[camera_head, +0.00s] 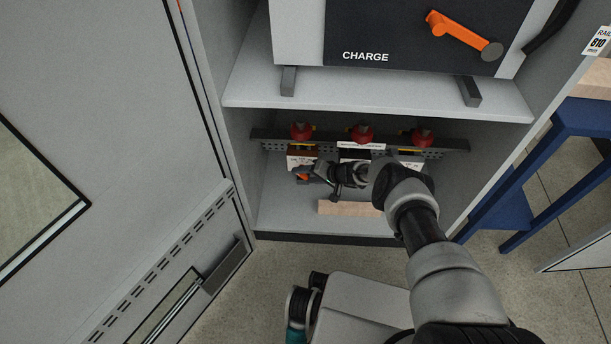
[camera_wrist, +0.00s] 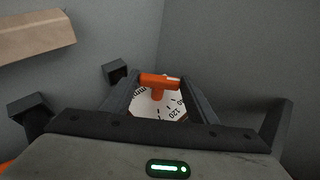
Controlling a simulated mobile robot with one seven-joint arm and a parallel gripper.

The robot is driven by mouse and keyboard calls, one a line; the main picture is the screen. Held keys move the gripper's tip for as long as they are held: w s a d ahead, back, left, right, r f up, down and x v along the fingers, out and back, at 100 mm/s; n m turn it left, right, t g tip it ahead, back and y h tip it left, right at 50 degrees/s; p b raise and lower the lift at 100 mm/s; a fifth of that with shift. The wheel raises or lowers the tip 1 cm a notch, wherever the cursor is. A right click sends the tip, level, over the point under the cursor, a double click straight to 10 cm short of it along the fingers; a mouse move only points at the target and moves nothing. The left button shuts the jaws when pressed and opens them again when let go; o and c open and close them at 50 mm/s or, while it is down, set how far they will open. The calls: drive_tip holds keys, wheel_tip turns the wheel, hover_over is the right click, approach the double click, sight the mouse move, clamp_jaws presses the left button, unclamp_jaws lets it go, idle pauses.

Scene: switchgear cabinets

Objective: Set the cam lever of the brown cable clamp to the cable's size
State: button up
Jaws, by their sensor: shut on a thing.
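The left cable clamp (camera_head: 300,153) sits on the rail in the lower cabinet bay; its body looks brownish, though small and partly hidden. Its orange cam lever (camera_head: 302,177) shows in front of it, beside my gripper (camera_head: 322,174). In the wrist view the orange lever (camera_wrist: 158,81) stands over a white dial (camera_wrist: 172,104) with black marks; "120" and part of "mm" can be read. My gripper (camera_wrist: 160,88) is shut on the lever, one finger on each side. The rest of the dial is hidden by the gripper.
A perforated rail (camera_head: 455,145) carries several red-topped cable ends, including the middle one (camera_head: 362,134). My arm hides much of the right side. A pale wooden beam (camera_head: 348,208) lies on the bay floor. A shelf (camera_head: 380,95) with the CHARGE unit (camera_head: 400,35) is above.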

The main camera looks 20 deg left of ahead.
drive_tip(key=o, duration=1)
drive_tip(key=shift+o, duration=0.2)
drive_tip(key=shift+d, duration=0.1)
drive_tip(key=p+v, duration=0.9)
drive_tip(key=v, duration=0.8)
drive_tip(key=shift+s+d, duration=0.1)
